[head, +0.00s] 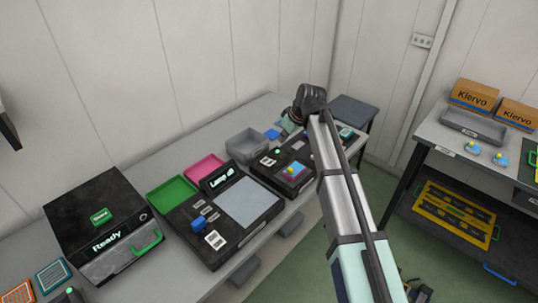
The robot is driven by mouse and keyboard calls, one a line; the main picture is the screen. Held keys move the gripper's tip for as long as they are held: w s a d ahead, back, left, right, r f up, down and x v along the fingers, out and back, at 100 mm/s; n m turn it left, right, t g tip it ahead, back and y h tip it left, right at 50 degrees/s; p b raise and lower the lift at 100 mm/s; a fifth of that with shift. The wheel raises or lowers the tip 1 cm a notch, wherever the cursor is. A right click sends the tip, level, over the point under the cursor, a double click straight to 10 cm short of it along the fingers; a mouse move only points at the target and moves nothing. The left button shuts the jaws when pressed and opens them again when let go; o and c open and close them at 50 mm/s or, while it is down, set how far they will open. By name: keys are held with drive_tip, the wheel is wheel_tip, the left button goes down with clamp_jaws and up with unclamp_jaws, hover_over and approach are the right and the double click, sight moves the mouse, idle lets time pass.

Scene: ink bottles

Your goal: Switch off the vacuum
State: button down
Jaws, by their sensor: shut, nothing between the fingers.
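No label in view names the vacuum, so I cannot tell for sure which device it is. A black station (262,169) stands in the middle of the bench, with a small green light and a colored block on it. Another small dark device with teal and red parts (346,133) shows just right of my arm, partly covered by it. My arm reaches up from the lower right and bends down at the far part of the bench. My gripper is hidden behind my own arm links, and any switch there is covered too.
A black station with a grey plate (248,203), green tray (172,195), pink tray (204,167) and grey bin (247,146) fill the bench. A black box reading "Ready" (98,205) stands left. A side table (440,130) with cartons stands right, across green floor.

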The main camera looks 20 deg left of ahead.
drive_tip(key=shift+s+a+r, duration=0.25)
drive_tip(key=shift+a+r, duration=0.3)
drive_tip(key=shift+a, duration=0.05)
drive_tip(key=shift+f, duration=0.1)
drive_tip(key=p, duration=0.3)
hover_over(269, 161)
drive_tip(key=f, duration=0.5)
drive_tip(key=d+f, duration=0.1)
drive_tip(key=f, duration=0.2)
drive_tip(key=shift+s+f, duration=0.15)
drive_tip(key=shift+s, duration=0.2)
drive_tip(key=shift+s+d+f+p, duration=0.15)
drive_tip(key=shift+f+p, duration=0.15)
drive_tip(key=shift+f, duration=0.3)
drive_tip(key=shift+s+d+f+p, duration=0.1)
drive_tip(key=shift+f+p, duration=0.15)
drive_tip(key=shift+f, duration=0.3)
drive_tip(key=shift+d+f+p, duration=0.25)
drive_tip(key=shift+f+p, duration=0.05)
drive_tip(key=shift+f, duration=0.7)
